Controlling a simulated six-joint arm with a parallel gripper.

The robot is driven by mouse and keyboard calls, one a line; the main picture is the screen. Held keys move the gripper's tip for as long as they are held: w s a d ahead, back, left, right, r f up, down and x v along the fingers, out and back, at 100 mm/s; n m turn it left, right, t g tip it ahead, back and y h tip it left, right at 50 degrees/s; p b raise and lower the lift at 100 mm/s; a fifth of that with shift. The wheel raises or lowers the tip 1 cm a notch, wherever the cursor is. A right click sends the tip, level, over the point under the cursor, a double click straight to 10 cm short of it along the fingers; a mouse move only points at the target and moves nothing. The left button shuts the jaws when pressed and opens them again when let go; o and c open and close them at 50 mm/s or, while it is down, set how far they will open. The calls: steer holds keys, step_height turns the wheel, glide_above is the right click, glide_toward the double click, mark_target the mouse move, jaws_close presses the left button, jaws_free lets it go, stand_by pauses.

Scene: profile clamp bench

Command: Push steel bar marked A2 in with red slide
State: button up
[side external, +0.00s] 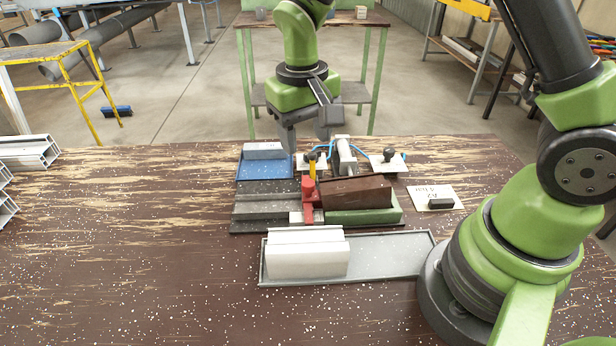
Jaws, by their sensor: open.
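The red slide (309,198) stands upright near the middle of the clamp fixture, with a yellow part (312,168) rising behind it. A dark brown bar (356,191) lies just right of the slide, above a green block (372,216). A grey bar (264,150) lies in the blue tray (262,171) at the fixture's back left. I can read no A2 mark on any bar, so I cannot tell which one is A2. My gripper (308,132) is open above the back of the fixture, apart from the slide, with nothing visible between its fingers.
A white card (428,190) with handwriting and a dark block (440,203) lies at right. Black knobs (389,155) and a blue hose (322,147) crowd the back. Profiles (28,152) lie far left; the bench between is clear.

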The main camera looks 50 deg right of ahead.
mark_target(308, 183)
step_height(308, 183, down, 9)
steer(key=shift+s+d+f, duration=0.1)
steer(key=shift+d+f, duration=0.05)
stand_by(0.4)
